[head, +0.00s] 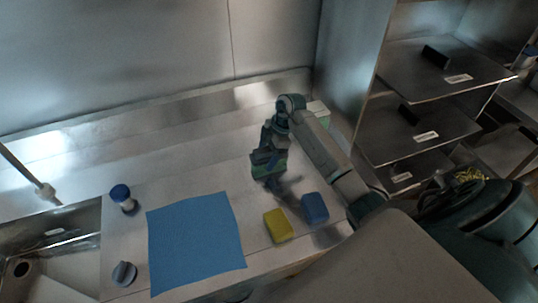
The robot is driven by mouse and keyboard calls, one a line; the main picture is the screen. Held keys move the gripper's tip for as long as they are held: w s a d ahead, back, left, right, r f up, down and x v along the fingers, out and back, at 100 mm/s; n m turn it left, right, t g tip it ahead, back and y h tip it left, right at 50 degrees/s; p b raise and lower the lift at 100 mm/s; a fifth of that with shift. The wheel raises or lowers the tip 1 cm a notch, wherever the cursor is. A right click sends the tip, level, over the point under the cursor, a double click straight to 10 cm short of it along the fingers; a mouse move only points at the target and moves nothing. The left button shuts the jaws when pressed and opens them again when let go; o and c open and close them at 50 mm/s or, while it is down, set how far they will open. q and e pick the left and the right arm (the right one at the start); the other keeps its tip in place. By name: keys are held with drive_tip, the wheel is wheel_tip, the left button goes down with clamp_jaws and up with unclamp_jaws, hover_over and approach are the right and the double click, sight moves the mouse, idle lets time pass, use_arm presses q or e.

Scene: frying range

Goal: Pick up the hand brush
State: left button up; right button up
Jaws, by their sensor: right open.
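My right arm comes in from the right, and its dark gripper (275,184) hangs low over the middle of the steel counter (190,160). The jaws are open; their tips are small and dark, and I cannot tell whether they touch anything. I cannot make out the hand brush for certain; it may be hidden by the gripper or the arm. A small grey object with a raised grip (123,273) lies at the counter's front left, but I cannot tell what it is. My left gripper is not in view.
A blue cloth (195,243) lies flat left of the gripper. A yellow block (278,226) and a blue block (314,208) lie in front of it. A blue-capped container (122,198) stands near the sink (70,245). Steel shelves (425,75) rise at right.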

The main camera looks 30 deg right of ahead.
drive_tip(key=shift+f, duration=0.3)
idle(0.5)
drive_tip(key=c, duration=1.1)
drive_tip(key=shift+r, duration=0.15)
